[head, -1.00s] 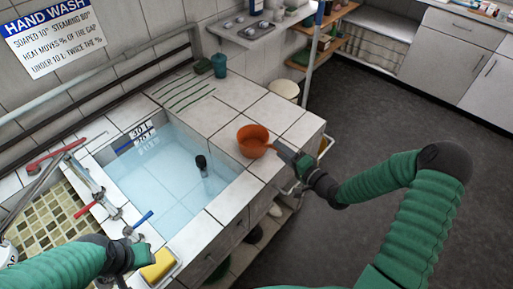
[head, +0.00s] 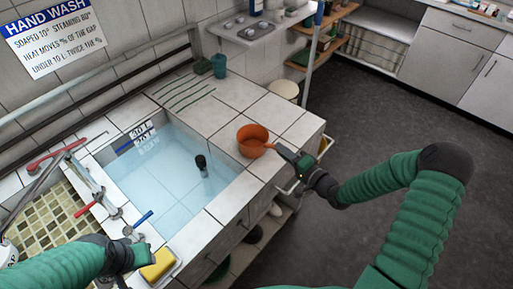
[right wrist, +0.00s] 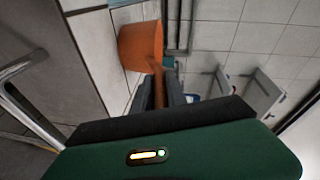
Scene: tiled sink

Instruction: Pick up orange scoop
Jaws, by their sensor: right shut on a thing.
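The orange scoop (head: 252,141) rests on the white tiled counter at the right of the water basin in the head view. Its handle points right, toward my right gripper (head: 284,153). The right wrist view shows the scoop's cup (right wrist: 141,45) ahead and its handle between my right gripper's fingers (right wrist: 160,92), which are shut on it. The handle's end is hidden by the gripper. My left gripper (head: 143,255) is at the lower left, near the basin's front edge and the yellow sponge; its fingers are too unclear to judge.
The water-filled basin (head: 165,175) has a dark upright plug (head: 201,163) in it. A yellow sponge (head: 157,264) lies in a dish at the front. A teal cup (head: 219,66) stands at the back. Red and blue tap levers are at left. Open floor lies to the right.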

